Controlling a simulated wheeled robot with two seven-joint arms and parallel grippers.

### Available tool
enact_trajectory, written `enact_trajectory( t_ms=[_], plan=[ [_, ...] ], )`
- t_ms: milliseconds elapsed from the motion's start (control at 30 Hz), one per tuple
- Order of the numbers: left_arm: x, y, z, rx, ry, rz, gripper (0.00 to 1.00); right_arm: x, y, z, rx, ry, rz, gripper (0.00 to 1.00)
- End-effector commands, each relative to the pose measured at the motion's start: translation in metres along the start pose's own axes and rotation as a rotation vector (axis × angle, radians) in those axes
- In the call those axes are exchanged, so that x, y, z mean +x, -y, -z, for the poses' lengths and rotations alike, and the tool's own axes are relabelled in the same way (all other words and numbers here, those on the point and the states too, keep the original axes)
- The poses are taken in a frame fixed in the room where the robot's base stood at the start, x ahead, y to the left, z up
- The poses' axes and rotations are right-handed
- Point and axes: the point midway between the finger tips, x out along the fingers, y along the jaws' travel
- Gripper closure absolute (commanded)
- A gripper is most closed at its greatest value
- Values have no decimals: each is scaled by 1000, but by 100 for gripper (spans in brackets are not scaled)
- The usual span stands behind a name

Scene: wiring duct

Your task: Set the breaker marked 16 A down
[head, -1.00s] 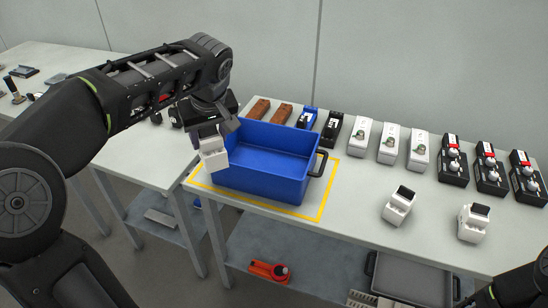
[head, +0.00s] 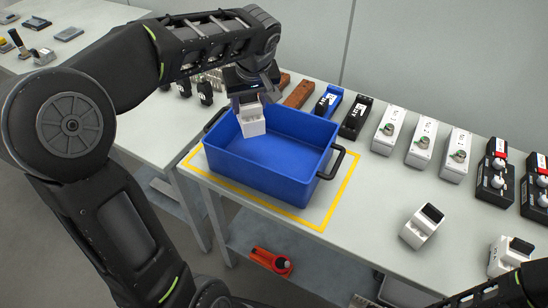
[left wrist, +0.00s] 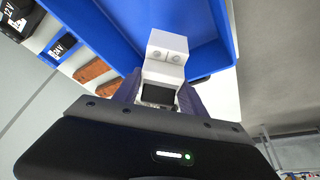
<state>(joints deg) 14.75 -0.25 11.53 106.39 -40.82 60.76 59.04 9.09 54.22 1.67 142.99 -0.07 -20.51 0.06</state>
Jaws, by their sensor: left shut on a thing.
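My left gripper (head: 246,98) is shut on a white breaker (head: 251,121) and holds it over the back left part of the blue crate (head: 290,190). In the left wrist view the breaker (left wrist: 167,52) sits between the fingers, with the blue crate (left wrist: 215,25) behind it. Its marking cannot be read. The visible crate floor is bare. Two more white breakers stand on the table, one right of the crate (head: 422,226) and one at the right edge (head: 508,256). My right gripper's jaws do not show; only a dark part of that arm is at the bottom right.
Yellow tape (head: 334,209) frames the crate on the table. Behind and right stand brown blocks (head: 300,93), a blue device (head: 328,101), a black device (head: 356,118), several white units (head: 421,143) and black units with white knobs (head: 494,178).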

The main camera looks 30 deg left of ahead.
Motion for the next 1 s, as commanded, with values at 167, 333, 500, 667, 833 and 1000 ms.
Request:
enact_trajectory(
  t_ms=[167, 333, 500, 667, 833, 1000],
  plan=[
    [8, 0, -3, 0, 1, 2, 100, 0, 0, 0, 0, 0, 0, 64],
    [35, 0, -14, 1, 2, 2, 100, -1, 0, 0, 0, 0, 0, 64],
    [56, 0, -23, 1, 0, 0, 100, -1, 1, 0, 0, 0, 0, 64],
    [58, 0, -23, -1, -2, -1, 100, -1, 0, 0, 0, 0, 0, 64],
    [59, 0, -24, 0, -1, 0, 100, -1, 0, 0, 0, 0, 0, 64],
    [77, 0, -32, 1, 3, 2, 100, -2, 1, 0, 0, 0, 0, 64]
  ],
)
